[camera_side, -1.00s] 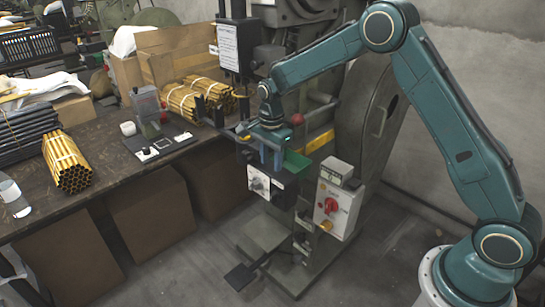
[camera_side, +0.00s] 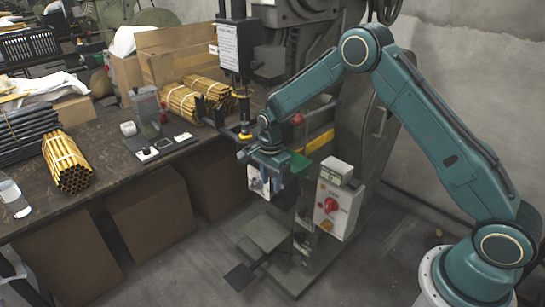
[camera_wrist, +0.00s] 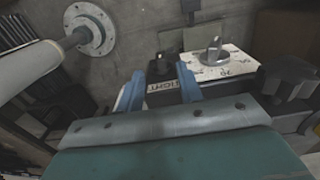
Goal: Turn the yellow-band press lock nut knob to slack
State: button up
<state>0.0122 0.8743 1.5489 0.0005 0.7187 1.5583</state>
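The press with the yellow band (camera_side: 318,143) stands at the centre of the side view. My gripper (camera_side: 262,185) is low in front of it, fingers pointing down over the white dial box. In the wrist view my gripper (camera_wrist: 160,85) has two blue fingers apart, with a small dark knob-like part (camera_wrist: 163,64) between or just beyond them. A black strip lettered "TIGHT" (camera_wrist: 163,87) lies beside it. I cannot tell whether the fingers touch the knob. A grey metal knob (camera_wrist: 215,52) stands on a white marked plate (camera_wrist: 235,66) to the right.
A grey control box with a red knob (camera_side: 331,205) stands right of my gripper. A dark press column with a labelled box (camera_side: 229,45) rises behind. The workbench (camera_side: 100,195) at left holds yellow rod bundles (camera_side: 66,162). A pale flanged cylinder (camera_wrist: 89,30) shows upper left.

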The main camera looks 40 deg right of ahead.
aim_at(271, 195)
jog(key=shift+f, duration=3.3)
jog(key=shift+c, duration=0.5)
grip_shut()
